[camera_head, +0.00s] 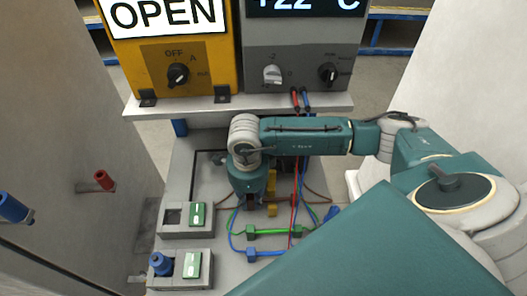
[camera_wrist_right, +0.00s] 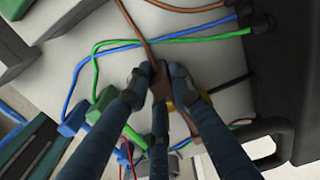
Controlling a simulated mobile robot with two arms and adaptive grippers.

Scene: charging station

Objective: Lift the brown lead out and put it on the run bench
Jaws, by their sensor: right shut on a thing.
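My right gripper (camera_head: 250,203) points down over the grey bench surface. In the right wrist view its fingers (camera_wrist_right: 162,82) are shut on the brown lead's block-shaped end (camera_wrist_right: 159,98). The brown lead (camera_wrist_right: 139,28) runs from that block to the top of the wrist view. In the head view my wrist and fingers mostly hide the held end. Whether it touches the surface below is unclear. My left gripper is not in view. I cannot tell which surface is the run bench.
Green (camera_head: 278,232) and blue (camera_head: 240,245) leads lie close by, with a red lead (camera_head: 295,205) crossing them. Two socket boxes with green switches (camera_head: 197,214) stand at left; the nearer holds a blue plug (camera_head: 161,264). Yellow and grey panels (camera_head: 205,75) stand behind.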

